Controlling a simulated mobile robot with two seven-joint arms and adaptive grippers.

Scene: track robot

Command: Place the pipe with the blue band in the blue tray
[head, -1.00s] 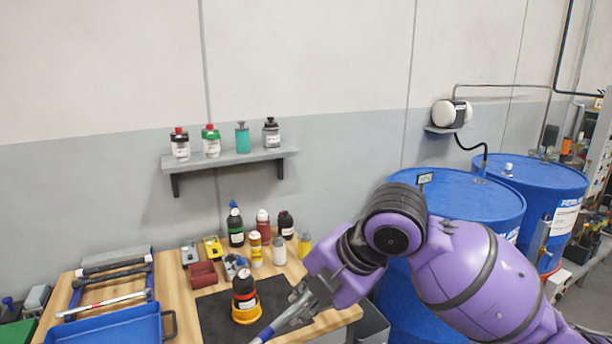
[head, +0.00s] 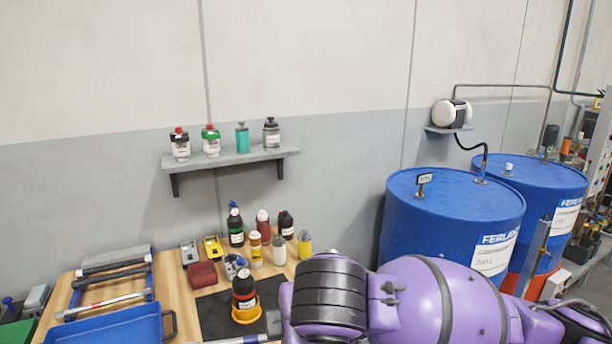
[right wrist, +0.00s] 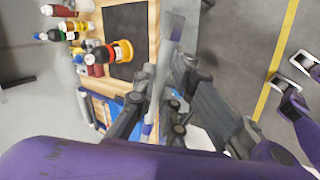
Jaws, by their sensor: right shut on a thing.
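The blue tray (head: 108,328) lies at the bottom left of the head view, on the near left of the wooden bench. My right gripper (right wrist: 153,88) is shut on a grey pipe (right wrist: 162,62) with a blue band (right wrist: 148,129) in the right wrist view. In the head view my purple arm hides the gripper, and only a short piece of the pipe (head: 240,340) shows at the bottom edge, right of the tray.
A rack (head: 72,298) with several pipes stands behind the tray. A black bottle in a yellow holder (head: 246,312) stands on the dark mat (head: 214,313), close to the held pipe. Several bottles stand behind it. Blue drums (head: 440,225) stand at the right.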

